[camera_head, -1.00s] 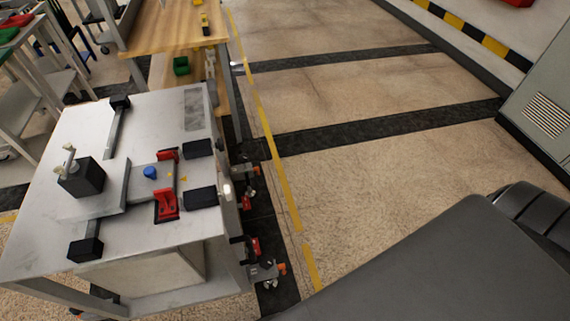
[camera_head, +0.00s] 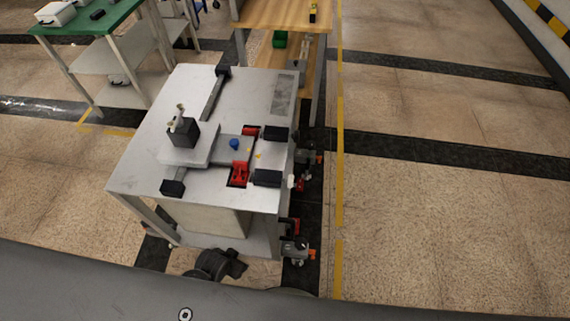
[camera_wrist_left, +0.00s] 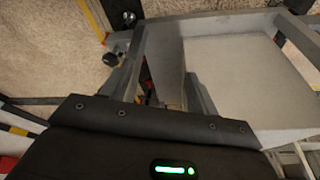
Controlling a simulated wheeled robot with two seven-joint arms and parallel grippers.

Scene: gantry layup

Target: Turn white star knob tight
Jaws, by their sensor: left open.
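A small white knob (camera_head: 291,181) shows at the right edge of the grey worktable; it is too small to make out a star shape. A pale, knob-like piece (camera_head: 180,119) stands upright on a black block on the tabletop. My left gripper (camera_wrist_left: 160,85) is open in the left wrist view, with its fingers beside the table's frame and nothing clearly held between them. In the head view, a dark part, probably of my left arm, is low at the table's near side; its fingertips are not clear there. My right gripper is not in view.
The worktable (camera_head: 150,168) carries a blue knob (camera_head: 234,143), red clamps (camera_head: 240,173) and black blocks. More red and black fittings (camera_head: 300,243) hang along its right side. A wooden bench (camera_head: 280,14) stands behind and a green-topped table (camera_head: 75,40) at left. The floor at right is clear.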

